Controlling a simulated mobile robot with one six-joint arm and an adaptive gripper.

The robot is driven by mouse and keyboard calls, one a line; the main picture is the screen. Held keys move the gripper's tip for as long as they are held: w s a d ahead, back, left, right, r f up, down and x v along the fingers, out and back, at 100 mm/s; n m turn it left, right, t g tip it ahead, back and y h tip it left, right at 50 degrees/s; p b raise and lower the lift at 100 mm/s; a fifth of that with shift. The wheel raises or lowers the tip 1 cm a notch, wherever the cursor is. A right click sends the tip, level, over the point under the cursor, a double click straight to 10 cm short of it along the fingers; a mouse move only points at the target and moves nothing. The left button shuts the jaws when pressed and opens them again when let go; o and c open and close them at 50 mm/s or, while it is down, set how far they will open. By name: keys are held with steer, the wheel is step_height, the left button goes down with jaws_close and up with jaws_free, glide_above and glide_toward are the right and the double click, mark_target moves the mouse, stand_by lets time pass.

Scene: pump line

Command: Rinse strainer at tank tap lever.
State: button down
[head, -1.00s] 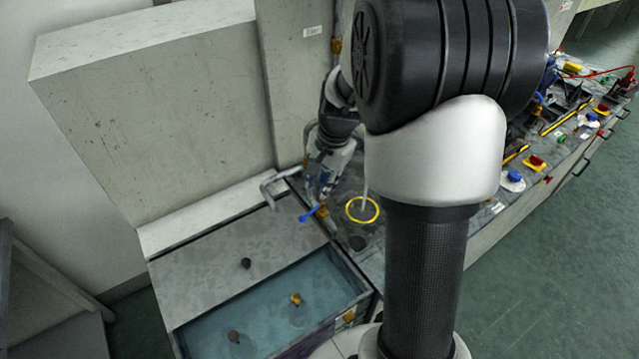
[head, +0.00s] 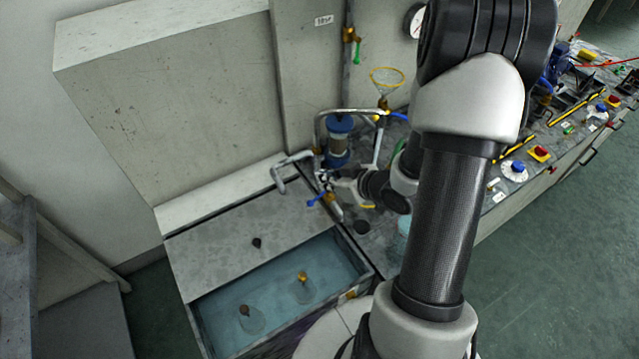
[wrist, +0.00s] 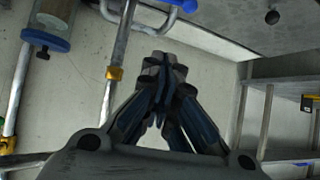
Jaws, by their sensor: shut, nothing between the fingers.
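The tank (head: 360,262) holds water, low in the head view. A blue lever (head: 316,200) sits on a brass tap (head: 334,207) at the tank's back right corner. My gripper (head: 322,176) is just above and behind the lever in that view; whether they touch I cannot tell. In the wrist view, my gripper's fingers (wrist: 165,82) are together and empty. A yellow-rimmed mesh funnel (head: 387,78), possibly the strainer, is by the wall. A blue-capped clear cylinder (head: 338,142) stands behind my gripper; it also shows in the wrist view (wrist: 46,28).
A bent grey pipe (head: 284,172) is left of my gripper. A tall metal pipe loop (head: 350,111) rises behind it. A brass piece (head: 303,278) and dark knobs are in or over the tank. The bench at right is cluttered; the green floor is clear.

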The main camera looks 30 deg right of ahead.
steer(key=b, duration=0.3)
glide_above(318, 197)
steer(key=w+a, duration=0.1)
steer(key=w, duration=0.3)
step_height(318, 197, down, 6)
steer(key=s, duration=0.1)
steer(key=s+f+b, duration=0.1)
steer(key=s+f, duration=0.1)
steer(key=shift+s+d, duration=0.2)
steer(key=shift+d, duration=0.05)
steer(key=shift+s+f, duration=0.1)
steer(key=shift+s+d+f, duration=0.1)
steer(key=shift+s+f, duration=0.05)
steer(key=shift+s, duration=0.1)
steer(key=shift+s+d, duration=0.1)
steer(key=shift+s, duration=0.15)
steer(key=shift+w, duration=0.25)
